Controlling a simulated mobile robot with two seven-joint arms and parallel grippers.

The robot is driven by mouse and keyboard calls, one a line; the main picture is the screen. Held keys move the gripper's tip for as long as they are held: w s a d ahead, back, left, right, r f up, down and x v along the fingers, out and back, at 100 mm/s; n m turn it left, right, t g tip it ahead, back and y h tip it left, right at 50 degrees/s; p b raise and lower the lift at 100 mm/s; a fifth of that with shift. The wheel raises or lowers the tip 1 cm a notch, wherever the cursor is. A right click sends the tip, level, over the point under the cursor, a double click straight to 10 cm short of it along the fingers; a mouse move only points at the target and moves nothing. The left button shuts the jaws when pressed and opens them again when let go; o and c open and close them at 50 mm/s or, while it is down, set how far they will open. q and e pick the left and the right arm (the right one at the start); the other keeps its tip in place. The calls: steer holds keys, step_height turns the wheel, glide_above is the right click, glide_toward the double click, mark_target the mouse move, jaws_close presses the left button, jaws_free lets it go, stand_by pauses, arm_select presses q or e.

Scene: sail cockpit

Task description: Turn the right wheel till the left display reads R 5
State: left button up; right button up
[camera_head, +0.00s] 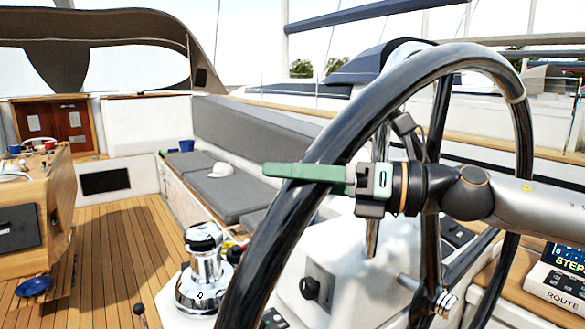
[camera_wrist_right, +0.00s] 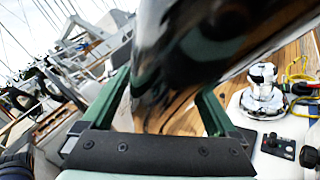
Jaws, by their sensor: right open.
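The right wheel (camera_head: 262,262) is a large black-rimmed steering wheel with a metal hub, standing in front of me on a white pedestal. My right gripper (camera_head: 280,171) reaches in from the right across its left rim. One green finger crosses in front of the rim; the other is hidden. In the right wrist view the dark rim (camera_wrist_right: 220,45) passes between the two spread fingers of my right gripper (camera_wrist_right: 166,92), which do not look closed on it. My left gripper is not in view. I cannot make out the left display or its reading.
A chrome winch (camera_head: 203,270) stands left of the wheel. A grey bench (camera_head: 225,190) with a white cap (camera_head: 220,170) lies beyond. A wooden table (camera_head: 40,190) stands at the left. A blue-and-white item lettered STEP and ROUTE (camera_head: 560,280) is at the right edge. The deck (camera_head: 125,240) is mostly clear.

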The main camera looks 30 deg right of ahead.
steer(key=shift+w+a, duration=0.1)
steer(key=shift+w, duration=0.05)
steer(key=shift+c, duration=0.3)
jaws_close()
stand_by(0.6)
